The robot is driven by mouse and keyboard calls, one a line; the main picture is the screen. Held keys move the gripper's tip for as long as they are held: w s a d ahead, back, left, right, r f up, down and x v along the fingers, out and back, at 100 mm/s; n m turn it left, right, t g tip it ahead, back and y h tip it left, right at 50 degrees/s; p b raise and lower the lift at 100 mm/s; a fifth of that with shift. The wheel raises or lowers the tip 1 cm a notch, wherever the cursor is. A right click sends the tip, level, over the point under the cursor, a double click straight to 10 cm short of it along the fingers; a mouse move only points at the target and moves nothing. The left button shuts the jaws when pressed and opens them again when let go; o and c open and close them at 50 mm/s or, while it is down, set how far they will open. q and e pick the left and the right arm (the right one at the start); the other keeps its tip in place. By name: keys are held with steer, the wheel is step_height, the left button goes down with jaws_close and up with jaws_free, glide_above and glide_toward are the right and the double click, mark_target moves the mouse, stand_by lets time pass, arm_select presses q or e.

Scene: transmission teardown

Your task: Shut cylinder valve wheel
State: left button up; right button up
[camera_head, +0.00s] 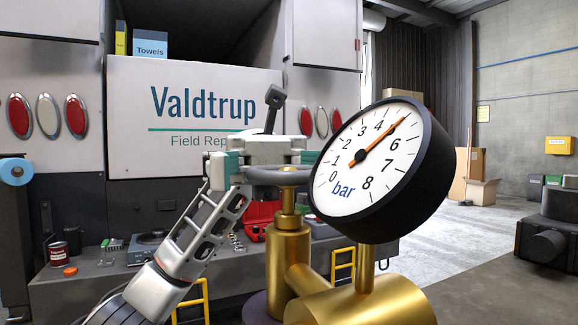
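The valve wheel (280,177) is a grey ring on top of a brass cylinder valve (289,250), in the middle of the head view. My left gripper (270,160) is at the wheel, its teal-padded fingers spread wide at the wheel's left and right sides. Whether the pads press on the rim cannot be told. The back of the wheel is partly hidden by the gripper. A round pressure gauge (345,185) marked bar stands on the brass body to the right, its needle near 5. My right gripper is not in view.
The gauge stands close to the wheel's right side. Behind, a bench (100,280) carries a red can (59,254), small parts and a red case (262,215). A white Valdtrup panel (200,85) stands behind. Cardboard boxes (481,190) and open floor lie at right.

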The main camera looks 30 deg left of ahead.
arm_select(q)
steer(key=shift+w, duration=0.1)
steer(key=v, duration=1.1)
steer(key=shift+w+a, duration=0.3)
